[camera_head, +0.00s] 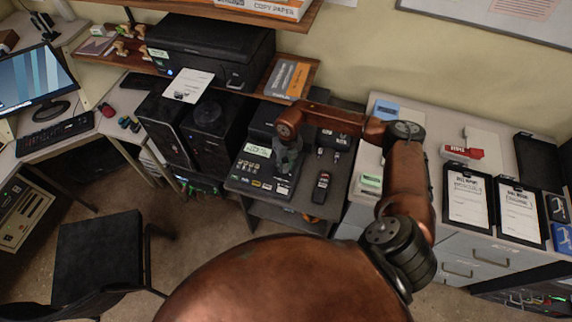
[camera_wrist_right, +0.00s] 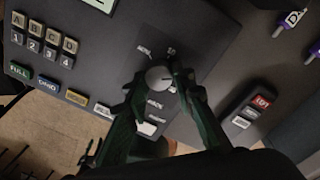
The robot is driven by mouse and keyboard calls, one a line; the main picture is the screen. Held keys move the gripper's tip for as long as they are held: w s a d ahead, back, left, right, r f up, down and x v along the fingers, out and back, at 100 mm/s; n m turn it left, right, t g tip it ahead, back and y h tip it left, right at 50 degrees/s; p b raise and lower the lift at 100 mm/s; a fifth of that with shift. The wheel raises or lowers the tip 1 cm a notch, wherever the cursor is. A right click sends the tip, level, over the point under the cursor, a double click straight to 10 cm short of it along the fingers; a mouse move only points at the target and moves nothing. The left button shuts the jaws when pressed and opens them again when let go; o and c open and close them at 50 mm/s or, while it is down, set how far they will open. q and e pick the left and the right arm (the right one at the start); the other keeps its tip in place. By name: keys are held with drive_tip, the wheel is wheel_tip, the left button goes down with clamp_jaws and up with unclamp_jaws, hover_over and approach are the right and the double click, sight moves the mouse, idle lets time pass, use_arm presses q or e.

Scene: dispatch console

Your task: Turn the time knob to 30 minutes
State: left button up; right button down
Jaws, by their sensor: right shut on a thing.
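The dispatch console (camera_head: 240,184) stands on a dark stand in the middle of the head view. In the right wrist view its dark panel (camera_wrist_right: 215,50) carries a pale round knob (camera_wrist_right: 158,77) with small printed labels around it. The labels are too small and blurred to read surely, so I cannot tell the knob's setting. My right gripper (camera_wrist_right: 158,85) is shut on the knob, one finger on each side. In the head view my right gripper (camera_head: 287,158) comes down onto the console and hides the knob. My left gripper is not in view.
Lettered and numbered keys (camera_wrist_right: 45,40) and a row of coloured buttons (camera_wrist_right: 62,88) lie beside the knob. A handheld device (camera_head: 321,187) lies right of the console. Black computer towers (camera_head: 215,130) stand to the left. A cabinet with clipboards (camera_head: 468,200) stands to the right.

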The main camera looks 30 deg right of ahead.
drive_tip(key=m+p, duration=0.1)
drive_tip(key=m, duration=0.2)
drive_tip(key=m+p, duration=0.1)
drive_tip(key=m, duration=0.2)
drive_tip(key=shift+w+r+p, duration=0.1)
drive_tip(key=shift+r+p, duration=0.1)
drive_tip(key=shift+p, duration=0.1)
drive_tip(key=m+p, duration=0.2)
drive_tip(key=m, duration=0.4)
drive_tip(key=shift+w+t+p, duration=0.1)
drive_tip(key=shift+t+p, duration=0.2)
drive_tip(key=shift+p, duration=0.05)
drive_tip(key=shift+m, duration=0.3)
drive_tip(key=c, duration=1.6)
unclamp_jaws()
drive_tip(key=shift+f, duration=0.15)
drive_tip(key=shift+a, duration=0.1)
